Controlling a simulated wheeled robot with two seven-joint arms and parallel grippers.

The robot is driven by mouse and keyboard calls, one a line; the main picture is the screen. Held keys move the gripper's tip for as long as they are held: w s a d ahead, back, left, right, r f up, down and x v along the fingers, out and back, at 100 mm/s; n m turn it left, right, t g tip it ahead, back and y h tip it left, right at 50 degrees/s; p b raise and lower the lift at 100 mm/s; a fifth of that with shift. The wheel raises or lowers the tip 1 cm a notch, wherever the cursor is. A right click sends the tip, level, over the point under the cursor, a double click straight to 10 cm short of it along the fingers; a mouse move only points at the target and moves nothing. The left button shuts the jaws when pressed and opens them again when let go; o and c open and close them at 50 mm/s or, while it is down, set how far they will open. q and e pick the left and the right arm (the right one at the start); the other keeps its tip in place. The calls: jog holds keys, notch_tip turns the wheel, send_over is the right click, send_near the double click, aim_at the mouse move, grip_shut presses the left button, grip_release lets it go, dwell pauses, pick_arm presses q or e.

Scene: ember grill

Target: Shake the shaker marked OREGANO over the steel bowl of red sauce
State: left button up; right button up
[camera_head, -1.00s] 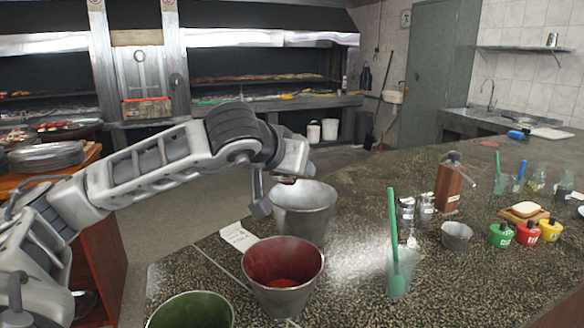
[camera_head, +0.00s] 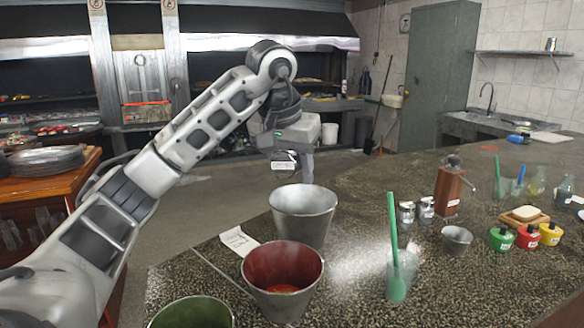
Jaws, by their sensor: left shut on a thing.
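The steel bowl of red sauce (camera_head: 282,300) stands on the speckled counter, red inside, with sauce at its bottom. My left gripper (camera_head: 287,170) is shut on a small shaker (camera_head: 283,165), raised above and behind the plain steel bowl (camera_head: 303,225), not over the red sauce. A white label shows on the held shaker, too small to read; the fingers hide much of it. My right gripper is not in view.
A bowl with green inside (camera_head: 190,312) stands at the front. A paper slip (camera_head: 239,240) lies left of the plain bowl. A cup with a green utensil (camera_head: 400,275), two shakers (camera_head: 407,212), a small steel cup (camera_head: 456,240) and a brown bottle (camera_head: 448,190) stand to the right.

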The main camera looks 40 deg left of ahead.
pick_arm(q)
jog(key=g, duration=0.1)
jog(key=g+h, duration=0.1)
jog(key=g, duration=0.1)
jog(key=shift+r+g, duration=0.3)
jog(key=shift+r, duration=0.1)
jog(key=shift+g+h, duration=0.3)
jog(key=shift+g, duration=0.8)
